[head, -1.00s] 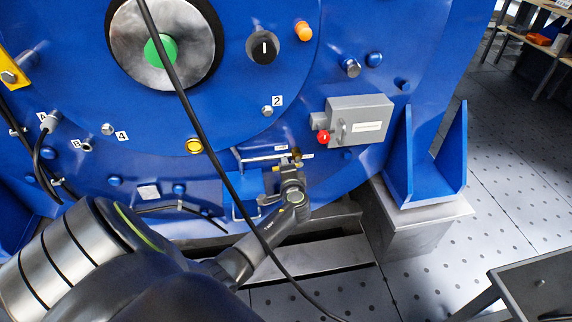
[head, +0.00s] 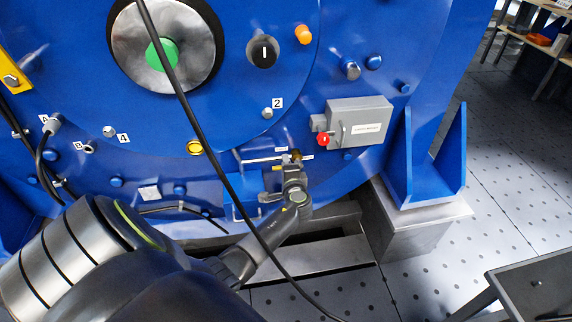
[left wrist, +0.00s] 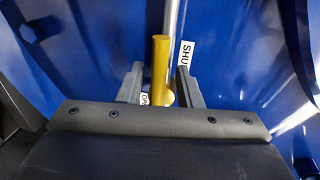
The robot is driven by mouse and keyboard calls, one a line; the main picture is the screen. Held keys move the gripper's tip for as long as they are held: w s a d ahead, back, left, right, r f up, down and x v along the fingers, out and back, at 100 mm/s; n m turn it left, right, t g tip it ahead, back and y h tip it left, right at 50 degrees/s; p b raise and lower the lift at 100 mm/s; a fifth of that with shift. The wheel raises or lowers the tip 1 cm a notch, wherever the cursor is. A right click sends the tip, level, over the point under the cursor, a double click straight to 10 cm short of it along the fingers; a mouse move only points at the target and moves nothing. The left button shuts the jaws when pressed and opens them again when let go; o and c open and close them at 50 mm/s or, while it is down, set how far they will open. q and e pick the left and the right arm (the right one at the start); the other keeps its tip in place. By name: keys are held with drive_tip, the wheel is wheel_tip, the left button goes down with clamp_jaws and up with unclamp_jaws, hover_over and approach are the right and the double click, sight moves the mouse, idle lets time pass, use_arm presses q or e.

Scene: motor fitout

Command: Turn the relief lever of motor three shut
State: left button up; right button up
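The relief lever is a yellow bar (left wrist: 160,70) in the left wrist view, in front of a thin silver pipe (left wrist: 174,15) on the blue motor. In that view it looks roughly in line with the pipe. A label reading "SHU" (left wrist: 185,53) is right of it, and a partly hidden label (left wrist: 146,99) is below left. My left gripper (left wrist: 158,84) is open, one finger on each side of the lever, with gaps visible. In the head view the gripper (head: 283,170) is just below the small brass fitting (head: 296,155); contact is unclear. My right gripper is out of view.
A grey box (head: 360,120) with a red knob (head: 323,139) is right of the lever. A black cable (head: 205,145) hangs across the head view before the motor. A blue bracket (head: 455,155) stands at right, and a dark table (head: 530,285) is at lower right.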

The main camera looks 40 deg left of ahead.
use_arm(q)
drive_tip(key=shift+s, duration=0.1)
